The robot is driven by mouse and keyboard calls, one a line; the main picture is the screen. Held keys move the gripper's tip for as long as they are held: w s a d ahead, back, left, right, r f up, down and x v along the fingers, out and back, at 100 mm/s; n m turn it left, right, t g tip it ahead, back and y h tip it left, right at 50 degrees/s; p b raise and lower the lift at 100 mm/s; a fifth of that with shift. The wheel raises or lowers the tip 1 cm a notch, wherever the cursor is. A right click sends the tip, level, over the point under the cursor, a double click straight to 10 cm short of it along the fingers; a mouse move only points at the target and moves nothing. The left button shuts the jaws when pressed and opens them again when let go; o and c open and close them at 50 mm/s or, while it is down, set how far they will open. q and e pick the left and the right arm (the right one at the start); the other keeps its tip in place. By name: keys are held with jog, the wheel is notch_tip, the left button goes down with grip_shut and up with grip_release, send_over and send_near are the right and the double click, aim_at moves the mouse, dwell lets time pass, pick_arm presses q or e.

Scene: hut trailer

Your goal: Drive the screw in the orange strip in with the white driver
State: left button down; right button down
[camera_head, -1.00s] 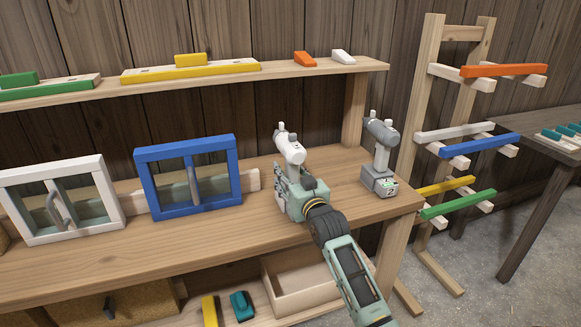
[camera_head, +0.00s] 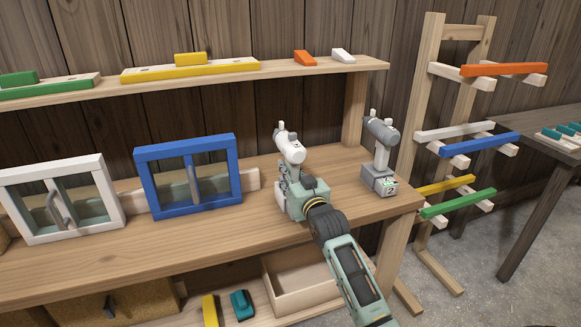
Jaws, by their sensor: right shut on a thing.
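The white driver (camera_head: 289,148) stands upright on the workbench, its head tilted toward the front. My right gripper (camera_head: 285,180) is shut on the white driver, around its lower part; the fingers and the driver's base are mostly hidden by the gripper body. The orange strip (camera_head: 503,70) lies across the top pegs of the wooden rack at the right. I cannot make out a screw in it at this size. My left gripper is not in view.
A grey driver (camera_head: 381,150) stands close to the right on the workbench (camera_head: 335,195). A blue frame (camera_head: 190,205) and a white frame (camera_head: 65,232) stand to the left. A shelf (camera_head: 210,76) runs above. The rack (camera_head: 407,165) also bears white, blue, yellow and green strips.

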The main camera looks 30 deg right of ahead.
jog(key=shift+r, duration=0.25)
